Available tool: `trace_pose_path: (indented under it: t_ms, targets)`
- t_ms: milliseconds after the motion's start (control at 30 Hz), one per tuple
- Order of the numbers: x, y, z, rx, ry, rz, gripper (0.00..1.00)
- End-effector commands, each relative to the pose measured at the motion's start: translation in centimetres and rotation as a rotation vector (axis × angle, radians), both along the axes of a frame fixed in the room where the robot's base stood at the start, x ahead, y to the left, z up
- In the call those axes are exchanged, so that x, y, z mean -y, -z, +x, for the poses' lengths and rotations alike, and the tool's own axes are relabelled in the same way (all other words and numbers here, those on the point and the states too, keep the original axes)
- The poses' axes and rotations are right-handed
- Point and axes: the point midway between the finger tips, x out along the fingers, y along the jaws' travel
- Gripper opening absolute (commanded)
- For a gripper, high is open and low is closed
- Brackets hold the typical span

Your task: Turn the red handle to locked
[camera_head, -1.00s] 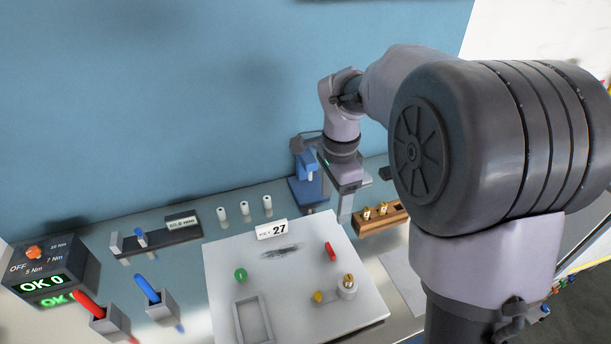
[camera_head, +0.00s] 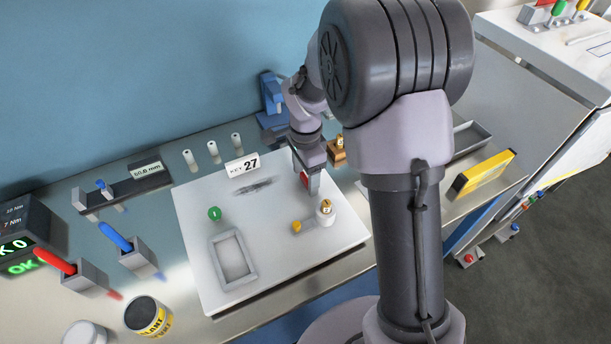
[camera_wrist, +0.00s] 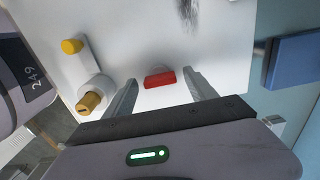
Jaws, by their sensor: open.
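The red handle (camera_head: 304,179) is at the right back of a white panel (camera_head: 200,262), partly hidden behind a finger in the head view. In the wrist view the red handle (camera_wrist: 160,79) is a short bar lying across the gap between the fingers. My gripper (camera_wrist: 163,86) is open, with one finger on each side of the bar and a visible gap to each. In the head view my gripper (camera_head: 309,186) is low over the panel at the handle. I cannot tell how deep the fingertips reach around it.
A yellow knob and brass key post (camera_head: 325,209) stand just in front of the handle. A green knob (camera_head: 214,213), a rectangular frame (camera_head: 233,258) and a "KEY 27" sign (camera_head: 243,166) are also on the panel. A blue stand (camera_head: 271,95) is behind.

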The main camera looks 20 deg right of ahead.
Motion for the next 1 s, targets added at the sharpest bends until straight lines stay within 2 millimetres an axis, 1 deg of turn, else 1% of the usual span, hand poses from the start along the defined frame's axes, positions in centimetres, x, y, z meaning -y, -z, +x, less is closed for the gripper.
trace_pose_path:
  t_ms: [67, 167, 300, 400, 567, 700, 867, 1000]
  targets:
    - [0.0, -0.04, 0.0, 0.0, 0.0, 0.0, 0.65]
    - [0.0, -0.05, -0.01, 0.0, 0.0, 0.0, 0.48]
    - [0.0, -0.06, 0.0, 0.0, 0.0, 0.0, 0.2]
    - [0.0, -0.06, 0.0, 0.0, 0.0, 0.0, 0.03]
    - [0.0, -0.09, 0.0, 0.0, -0.009, 0.0, 0.03]
    - [0.0, -0.13, 0.0, 0.0, -0.049, 0.0, 0.03]
    - [-0.01, -0.19, -0.01, 0.0, -0.145, 0.0, 0.03]
    - [0.0, -0.23, 0.0, 0.0, -0.266, 0.0, 0.03]
